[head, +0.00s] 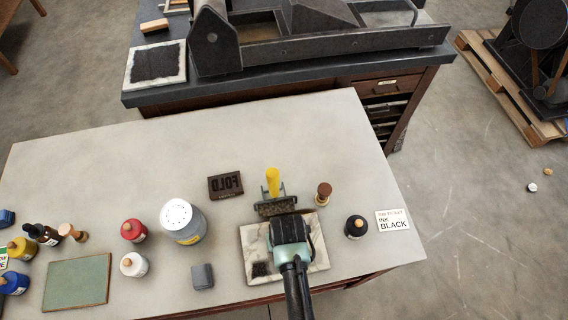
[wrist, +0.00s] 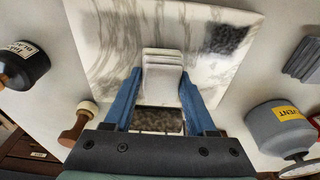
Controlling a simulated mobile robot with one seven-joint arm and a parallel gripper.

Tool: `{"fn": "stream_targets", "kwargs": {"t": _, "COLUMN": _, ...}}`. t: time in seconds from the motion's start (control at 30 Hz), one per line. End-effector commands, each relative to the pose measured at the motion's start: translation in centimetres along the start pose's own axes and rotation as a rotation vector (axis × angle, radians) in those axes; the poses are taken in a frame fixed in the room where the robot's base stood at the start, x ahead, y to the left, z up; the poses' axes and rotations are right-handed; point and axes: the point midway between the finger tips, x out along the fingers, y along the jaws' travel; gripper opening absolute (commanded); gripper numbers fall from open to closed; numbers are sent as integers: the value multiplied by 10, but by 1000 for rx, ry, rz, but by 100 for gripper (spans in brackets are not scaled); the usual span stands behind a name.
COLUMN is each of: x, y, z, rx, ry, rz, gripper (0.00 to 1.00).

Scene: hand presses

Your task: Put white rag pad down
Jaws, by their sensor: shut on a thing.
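My gripper (wrist: 162,84) has blue fingers closed on the white rag pad (wrist: 162,62), a small stack of folded white layers, in the wrist view. The pad is over the marble slab (wrist: 110,35); I cannot tell whether it touches the slab. In the head view my gripper (head: 290,238) is above the middle of the marble slab (head: 253,240) and hides the pad. A dark ink patch (head: 260,269) lies at the slab's near left corner, and it also shows in the wrist view (wrist: 228,38).
A roller with a yellow handle (head: 273,182) lies at the slab's far edge. A wooden-knobbed tool (head: 323,192) and a black ink bottle (head: 355,227) stand to the right. A grey block (head: 202,276) and white-topped can (head: 182,220) are left.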

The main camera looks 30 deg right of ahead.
Motion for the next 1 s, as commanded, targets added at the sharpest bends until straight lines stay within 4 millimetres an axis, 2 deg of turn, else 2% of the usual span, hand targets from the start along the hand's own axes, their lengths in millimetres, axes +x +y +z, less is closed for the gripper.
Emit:
{"fn": "stream_targets", "kwargs": {"t": 0.03, "x": 3, "y": 0, "z": 0, "rx": 0, "ry": 0, "rz": 0, "gripper": 12}}
{"fn": "stream_targets", "kwargs": {"t": 0.07, "x": 2, "y": 0, "z": 0, "rx": 0, "ry": 0, "rz": 0, "gripper": 60}}
{"fn": "stream_targets", "kwargs": {"t": 0.2, "x": 2, "y": 0, "z": 0, "rx": 0, "ry": 0, "rz": 0, "gripper": 85}}
{"fn": "stream_targets", "kwargs": {"t": 0.47, "x": 1, "y": 0, "z": 0, "rx": 0, "ry": 0, "rz": 0, "gripper": 86}}
{"fn": "stream_targets", "kwargs": {"t": 0.63, "x": -7, "y": 0, "z": -1, "rx": 0, "ry": 2, "rz": 0, "gripper": 86}}
{"fn": "stream_targets", "kwargs": {"t": 0.77, "x": -25, "y": 0, "z": -1, "rx": 0, "ry": 2, "rz": 0, "gripper": 86}}
{"fn": "stream_targets", "kwargs": {"t": 1.0, "x": -73, "y": 0, "z": -1, "rx": 0, "ry": 4, "rz": 0, "gripper": 86}}
